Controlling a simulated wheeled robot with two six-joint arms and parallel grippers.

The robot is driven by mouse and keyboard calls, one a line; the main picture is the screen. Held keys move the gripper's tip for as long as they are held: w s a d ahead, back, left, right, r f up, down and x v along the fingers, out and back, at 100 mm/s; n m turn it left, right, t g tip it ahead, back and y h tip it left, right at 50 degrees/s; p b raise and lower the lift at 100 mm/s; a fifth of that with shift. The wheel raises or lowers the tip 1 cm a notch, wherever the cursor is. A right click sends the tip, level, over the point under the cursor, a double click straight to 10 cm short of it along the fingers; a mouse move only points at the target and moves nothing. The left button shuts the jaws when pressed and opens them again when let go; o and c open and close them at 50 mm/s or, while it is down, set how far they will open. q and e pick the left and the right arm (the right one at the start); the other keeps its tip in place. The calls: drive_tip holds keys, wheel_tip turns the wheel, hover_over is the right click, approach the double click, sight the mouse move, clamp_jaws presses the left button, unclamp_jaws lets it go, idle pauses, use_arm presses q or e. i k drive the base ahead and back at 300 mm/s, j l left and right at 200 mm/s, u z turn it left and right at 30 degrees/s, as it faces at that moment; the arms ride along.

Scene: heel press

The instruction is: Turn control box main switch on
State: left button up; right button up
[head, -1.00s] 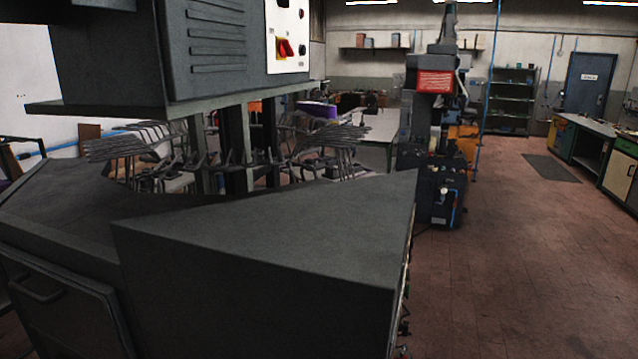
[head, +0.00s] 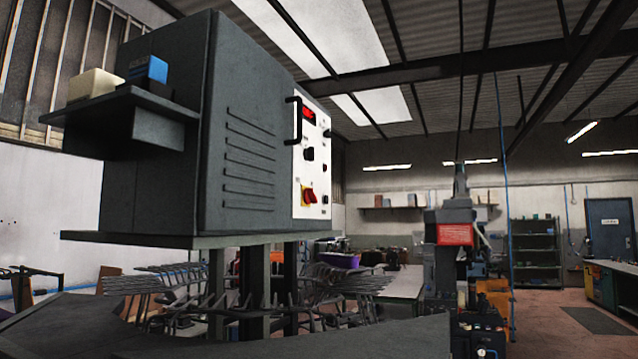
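The control box (head: 245,140) is a large dark grey cabinet, left of centre in the head view, raised on dark posts. Its white panel (head: 311,165) faces right and is seen at a slant. The main switch (head: 309,196) is a red knob on a yellow plate low on that panel. The knob looks tilted, but I cannot tell its on or off position. Above it are a black knob (head: 309,154), a red-lit display (head: 308,114) and a black handle (head: 294,120). Neither of my grippers shows in the head view.
A side shelf (head: 120,105) on the box holds a cream block (head: 93,85) and a blue block (head: 149,69). Metal racks with prongs (head: 340,285) surround the posts. A dark slanted surface (head: 390,340) lies in front. Open floor (head: 555,335) shows at right.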

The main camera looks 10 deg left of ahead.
sight(309, 197)
drive_tip(key=k, duration=0.15)
drive_tip(key=k+u, duration=0.35)
drive_tip(key=k+j+u, duration=0.1)
drive_tip(key=u, duration=0.25)
drive_tip(key=l+u, duration=0.1)
drive_tip(key=u, duration=0.3)
drive_tip(key=l+u, duration=0.1)
drive_tip(key=u, duration=0.35)
drive_tip(key=l+u, duration=0.15)
drive_tip(key=u, duration=0.25)
drive_tip(key=l+u, duration=0.1)
drive_tip(key=u, duration=0.3)
drive_tip(key=k+l, duration=0.1)
drive_tip(key=l, duration=0.4)
drive_tip(key=k+l, duration=0.1)
drive_tip(key=l, duration=0.4)
drive_tip(key=k+l, duration=0.1)
drive_tip(key=l, duration=0.4)
drive_tip(key=k+l, duration=0.1)
drive_tip(key=l, duration=0.4)
drive_tip(key=k+l, duration=0.1)
drive_tip(key=l, duration=0.45)
